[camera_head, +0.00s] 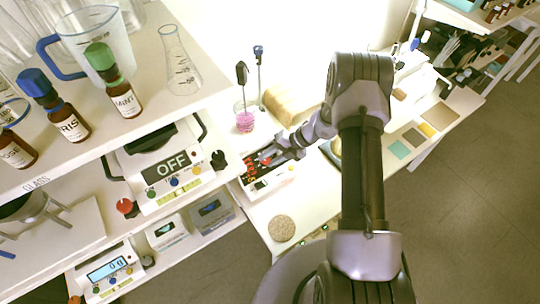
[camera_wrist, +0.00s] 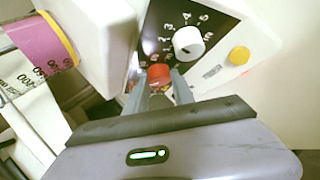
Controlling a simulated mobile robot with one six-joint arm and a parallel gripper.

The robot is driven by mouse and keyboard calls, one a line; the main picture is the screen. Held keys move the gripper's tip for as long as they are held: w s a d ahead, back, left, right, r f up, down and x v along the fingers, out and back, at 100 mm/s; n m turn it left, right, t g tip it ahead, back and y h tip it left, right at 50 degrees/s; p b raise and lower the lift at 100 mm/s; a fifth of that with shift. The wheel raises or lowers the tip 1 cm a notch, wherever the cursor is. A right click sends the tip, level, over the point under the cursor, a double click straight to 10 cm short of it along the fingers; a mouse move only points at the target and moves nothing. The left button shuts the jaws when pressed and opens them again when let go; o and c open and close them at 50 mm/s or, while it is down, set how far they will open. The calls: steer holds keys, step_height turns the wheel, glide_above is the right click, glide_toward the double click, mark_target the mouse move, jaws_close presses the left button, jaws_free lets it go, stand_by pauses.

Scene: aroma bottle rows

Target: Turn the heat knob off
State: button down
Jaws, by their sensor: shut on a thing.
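A white device (camera_head: 268,184) with a dark control panel stands on the bench in the head view. In the wrist view its panel carries a red knob (camera_wrist: 158,74) and a white knob (camera_wrist: 188,42) ringed by numbers. A yellow button (camera_wrist: 239,55) sits to the right of them. My gripper (camera_wrist: 159,82) has its two fingers on either side of the red knob and is shut on it. The head view also shows my gripper (camera_head: 270,157) at the device's panel. The knob's pointer mark cannot be made out, and its lower part is hidden by the fingers.
A beaker with pink liquid (camera_head: 244,122) stands behind the device; graduated glassware with purple contents (camera_wrist: 45,48) shows at left in the wrist view. A round cork mat (camera_head: 281,228) lies in front.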

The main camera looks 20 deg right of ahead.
steer(key=n+h+p, duration=0.2)
steer(key=n+h, duration=0.1)
steer(key=shift+a+r+n+g+p, duration=0.25)
steer(key=shift+r+n+g+p, duration=0.05)
steer(key=shift+g+p, duration=0.1)
steer(key=n+h+p, duration=0.2)
steer(key=p, duration=0.1)
steer(key=shift+a+r, duration=0.1)
steer(key=shift+r, duration=0.05)
steer(key=n+h+p, duration=0.1)
steer(key=n+p, duration=0.1)
steer(key=p, duration=0.2)
steer(key=shift+a+h+p, duration=0.1)
steer(key=shift+h+p, duration=0.25)
steer(key=shift+h, duration=0.05)
steer(key=shift+f+n+h+p, duration=0.2)
steer(key=shift+n+h+p, duration=0.15)
steer(key=shift+p, duration=0.5)
steer(key=shift+f, duration=0.1)
steer(key=c, duration=1.1)
jaws_free()
